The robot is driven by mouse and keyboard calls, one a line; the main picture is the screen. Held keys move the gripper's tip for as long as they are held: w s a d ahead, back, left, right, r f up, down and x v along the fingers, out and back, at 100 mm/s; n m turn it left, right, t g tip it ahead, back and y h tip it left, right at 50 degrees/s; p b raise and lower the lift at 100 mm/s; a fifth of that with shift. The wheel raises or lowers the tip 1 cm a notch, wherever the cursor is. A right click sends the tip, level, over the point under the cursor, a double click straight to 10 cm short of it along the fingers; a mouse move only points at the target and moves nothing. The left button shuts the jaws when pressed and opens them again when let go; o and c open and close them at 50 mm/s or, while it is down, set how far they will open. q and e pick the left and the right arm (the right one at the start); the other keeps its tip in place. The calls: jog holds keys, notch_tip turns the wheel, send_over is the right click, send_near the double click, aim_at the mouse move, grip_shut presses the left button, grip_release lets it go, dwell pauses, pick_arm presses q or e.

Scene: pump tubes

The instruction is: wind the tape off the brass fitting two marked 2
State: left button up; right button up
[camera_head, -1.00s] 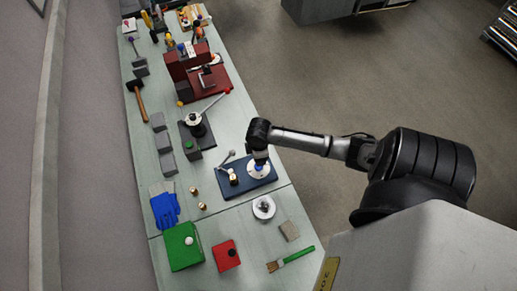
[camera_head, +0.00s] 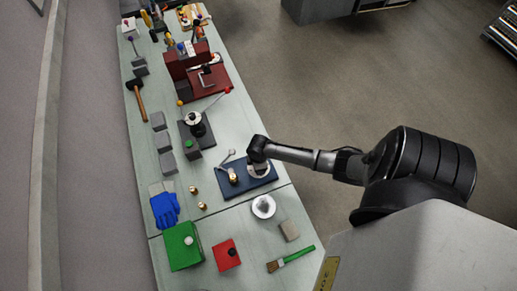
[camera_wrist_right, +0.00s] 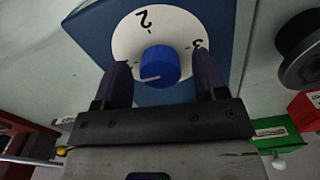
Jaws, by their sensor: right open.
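The blue board (camera_head: 265,181) lies on the bench and carries a white round dial (camera_head: 267,172), a small brass-coloured fitting (camera_head: 233,177) and a grey lever (camera_head: 227,156). In the right wrist view the dial (camera_wrist_right: 187,25) shows a 2 and a 3 around a blue knob (camera_wrist_right: 158,65). My right gripper (camera_wrist_right: 162,78) is open, one finger on each side of the knob; contact is unclear. Two more small brass fittings, one upper (camera_head: 193,189) and one lower (camera_head: 203,206), stand left of the board. No mark or tape can be made out on them. My left gripper is not in view.
A round silver dish-like part (camera_head: 263,206) sits just below the board. A green box (camera_head: 181,254), red box (camera_head: 222,261), brush (camera_head: 291,259) and blue glove (camera_head: 164,209) lie near. A dark lever device (camera_head: 206,140) stands farther back.

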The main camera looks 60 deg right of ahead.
jog(key=shift+c, duration=0.2)
jog(key=c, duration=0.9)
